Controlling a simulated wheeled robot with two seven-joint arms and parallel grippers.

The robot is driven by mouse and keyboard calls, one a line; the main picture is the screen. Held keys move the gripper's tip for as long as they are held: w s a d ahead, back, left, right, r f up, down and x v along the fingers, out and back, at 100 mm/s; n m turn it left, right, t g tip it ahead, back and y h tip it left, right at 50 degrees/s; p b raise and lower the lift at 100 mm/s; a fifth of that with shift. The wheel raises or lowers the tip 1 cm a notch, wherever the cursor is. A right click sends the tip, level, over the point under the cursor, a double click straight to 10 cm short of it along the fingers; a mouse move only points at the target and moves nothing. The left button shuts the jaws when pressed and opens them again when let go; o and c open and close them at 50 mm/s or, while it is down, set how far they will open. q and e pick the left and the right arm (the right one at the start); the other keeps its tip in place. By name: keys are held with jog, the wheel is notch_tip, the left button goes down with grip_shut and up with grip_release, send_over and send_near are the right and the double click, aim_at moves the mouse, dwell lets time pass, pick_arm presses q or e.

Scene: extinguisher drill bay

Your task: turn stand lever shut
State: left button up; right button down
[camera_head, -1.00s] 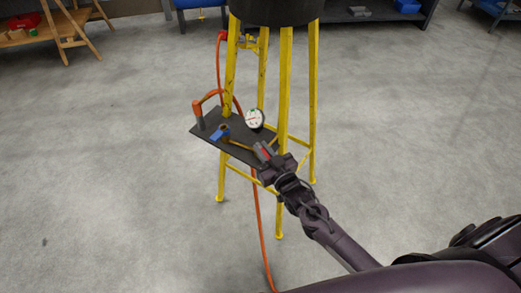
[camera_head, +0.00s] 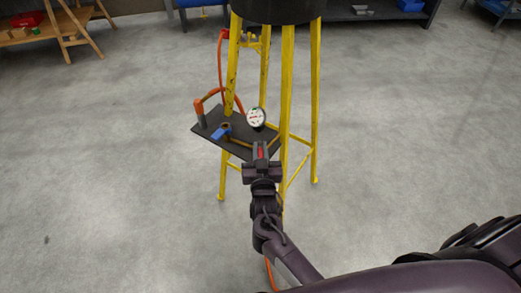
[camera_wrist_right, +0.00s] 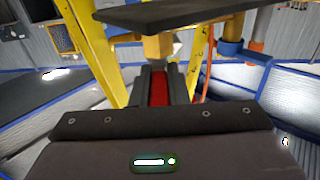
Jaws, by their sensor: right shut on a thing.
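A yellow four-legged stand (camera_head: 287,100) carries a tilted-looking dark plate (camera_head: 207,127) with a round white gauge (camera_head: 256,117) on it. A brass pipe (camera_head: 240,143) runs across the plate toward my right gripper. My right gripper (camera_head: 261,148) is at the plate's front edge, shut on the red lever (camera_head: 261,153). In the right wrist view the red lever (camera_wrist_right: 159,88) lies between the dark fingers, just below a brass block (camera_wrist_right: 157,46) under the plate (camera_wrist_right: 180,14). The fingers hide most of the lever and its joint. My left gripper is not in view.
A blue handle (camera_head: 222,133) and an orange-topped fitting (camera_head: 199,108) with an orange hose are on the plate's left part. A dark tank (camera_head: 277,8) sits on top of the stand. The grey floor (camera_head: 110,170) around is clear; a wooden rack (camera_head: 55,30) stands far left.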

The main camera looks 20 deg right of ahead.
jog(key=c, duration=1.4)
grip_release()
jog(key=v, duration=0.7)
jog(key=shift+s, duration=0.35)
jog(key=shift+a, duration=0.15)
